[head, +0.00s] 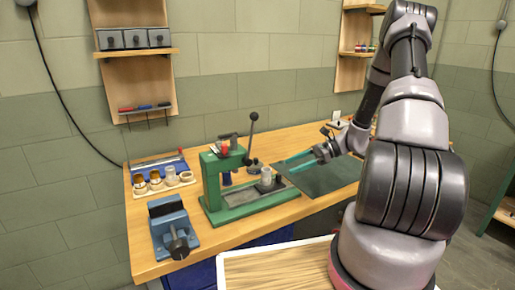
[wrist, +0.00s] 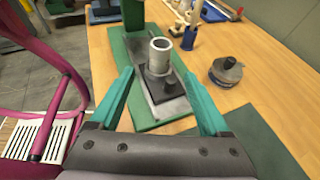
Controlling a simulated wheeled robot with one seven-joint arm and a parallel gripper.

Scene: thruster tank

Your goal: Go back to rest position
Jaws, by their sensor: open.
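My gripper (head: 300,161) is above the dark mat on the workbench, to the right of the green press (head: 212,185). In the wrist view my gripper (wrist: 165,105) shows two teal fingers spread wide, with nothing held between them. Beyond the fingertips a grey metal cylinder (wrist: 160,55) stands upright on a dark block on the press base. The cylinder also shows in the head view (head: 266,175). The fingers look apart from it.
A blue vise (head: 170,228) is at the bench's front left. A holder with small jars (head: 160,183) stands behind it. A dark round part (wrist: 226,71) sits right of the press in the wrist view. The dark mat (head: 325,181) has bare room.

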